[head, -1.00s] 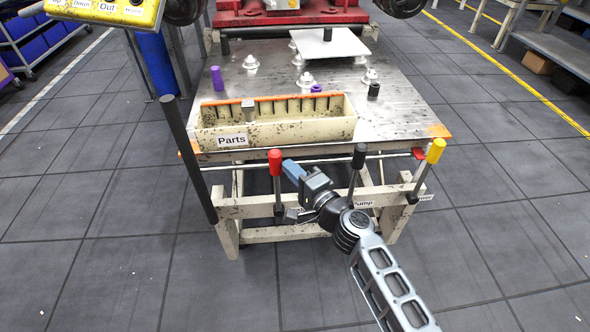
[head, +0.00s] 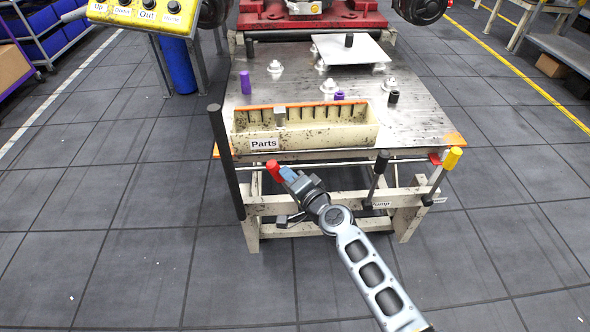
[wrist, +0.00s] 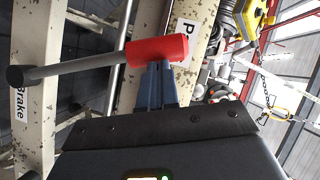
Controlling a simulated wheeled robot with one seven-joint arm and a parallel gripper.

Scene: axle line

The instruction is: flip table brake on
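The brake lever has a red handle (head: 273,170), which stands at the front of the table (head: 420,120), below the parts bin. In the wrist view the red handle (wrist: 158,50) ends a grey rod (wrist: 80,67) that runs from a black pivot at the left. A Brake label (wrist: 19,104) is on the frame beside that pivot. My gripper (head: 286,174) reaches the red handle in the head view. In the wrist view its blue fingers (wrist: 156,68) are close together, with their tips at the handle's side. The handle appears against the tips, not between them.
A black lever (head: 382,161) and a yellow lever (head: 453,158) stand to the right on the same front frame. A Parts bin (head: 360,137) is on the tabletop edge. A dark upright post (head: 226,165) is at the left corner. The floor in front is clear.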

